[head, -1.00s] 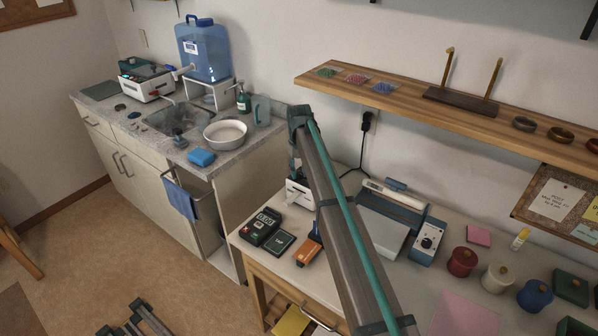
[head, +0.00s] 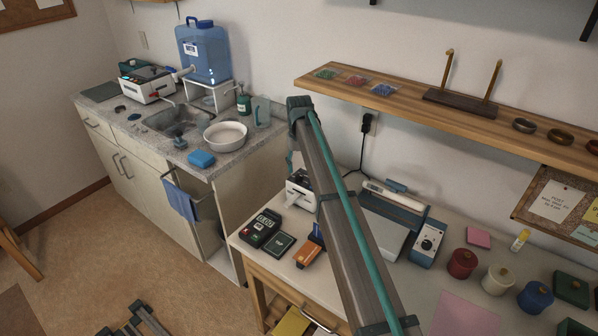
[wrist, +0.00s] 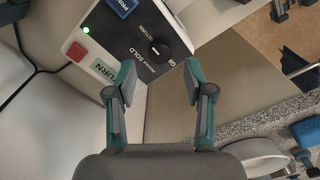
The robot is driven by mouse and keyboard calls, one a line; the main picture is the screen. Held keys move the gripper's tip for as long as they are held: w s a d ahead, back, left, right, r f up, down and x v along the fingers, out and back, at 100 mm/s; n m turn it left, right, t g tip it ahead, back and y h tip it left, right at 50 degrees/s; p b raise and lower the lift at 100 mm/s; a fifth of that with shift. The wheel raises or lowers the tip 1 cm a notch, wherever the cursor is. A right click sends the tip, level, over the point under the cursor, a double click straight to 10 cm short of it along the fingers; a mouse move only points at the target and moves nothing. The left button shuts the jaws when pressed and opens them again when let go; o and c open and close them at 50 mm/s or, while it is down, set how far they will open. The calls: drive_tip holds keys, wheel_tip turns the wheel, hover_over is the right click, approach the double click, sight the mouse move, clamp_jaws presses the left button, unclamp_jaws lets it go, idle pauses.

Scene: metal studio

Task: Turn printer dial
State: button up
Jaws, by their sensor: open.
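In the wrist view, a white-sided device with a dark top panel carries a round black dial (wrist: 158,48). I take this device as the printer (wrist: 110,38), though its labels are only partly readable. My gripper (wrist: 157,75) is open, its two teal-and-grey fingers spread on either side just short of the dial, with nothing between the tips. I cannot tell how high they are above the panel. In the head view, a white device (head: 297,187), likely the same one, stands behind my arm; its dial cannot be made out, and my fingers are mostly hidden.

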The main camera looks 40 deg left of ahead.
sight(299, 175)
wheel_tip(299, 175, up, 8)
drive_tip(key=shift+r, duration=0.25)
idle(0.4)
